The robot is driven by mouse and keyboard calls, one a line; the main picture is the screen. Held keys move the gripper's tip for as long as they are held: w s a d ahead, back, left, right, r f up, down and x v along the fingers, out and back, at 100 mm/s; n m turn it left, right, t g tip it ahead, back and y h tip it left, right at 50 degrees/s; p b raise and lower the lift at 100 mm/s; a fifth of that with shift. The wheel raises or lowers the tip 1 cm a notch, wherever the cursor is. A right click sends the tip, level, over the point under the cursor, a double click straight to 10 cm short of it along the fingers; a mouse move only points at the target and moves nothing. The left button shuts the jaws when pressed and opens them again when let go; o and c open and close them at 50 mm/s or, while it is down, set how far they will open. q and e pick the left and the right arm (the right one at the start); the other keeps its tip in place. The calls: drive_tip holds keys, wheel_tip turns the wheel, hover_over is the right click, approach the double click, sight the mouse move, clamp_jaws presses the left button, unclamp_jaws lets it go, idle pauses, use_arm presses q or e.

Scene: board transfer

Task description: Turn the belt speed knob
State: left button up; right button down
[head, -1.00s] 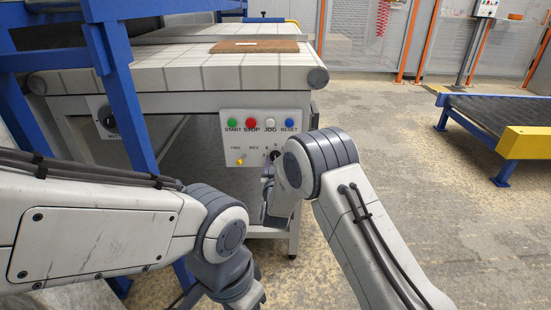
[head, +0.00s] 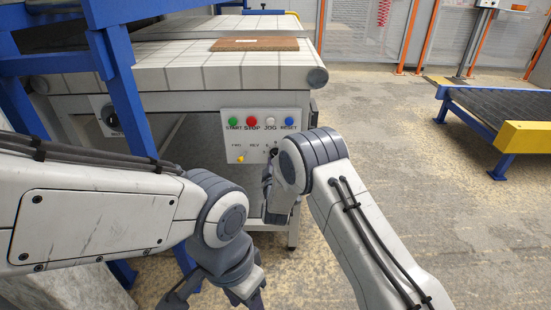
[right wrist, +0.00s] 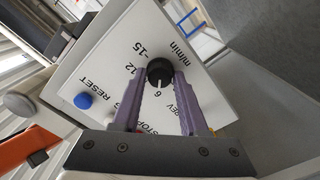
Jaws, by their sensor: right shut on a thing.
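The belt speed knob (right wrist: 160,73) is a black round knob with a pale pointer line on a white panel marked 6, 12, 15 and m/min. My right gripper (right wrist: 161,82) is shut on the knob, one purple-grey finger on each side in the right wrist view. In the head view the control panel (head: 240,152) hangs on the front of the conveyor, and my right wrist partly covers its right side and the knob. My left gripper (head: 222,294) is low in the head view, away from the panel, its fingertips cut off by the bottom edge.
The panel also has green, red, white and blue buttons (head: 289,121) and a yellow selector (head: 240,158). A brown board (head: 255,44) lies on the conveyor belt (head: 190,72). A blue post (head: 115,85) stands at the left.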

idle(0.4)
drive_tip(key=shift+c, duration=2.2)
unclamp_jaws()
drive_tip(key=s+p, duration=0.2)
drive_tip(key=s, duration=0.8)
drive_tip(key=shift+s, duration=0.25)
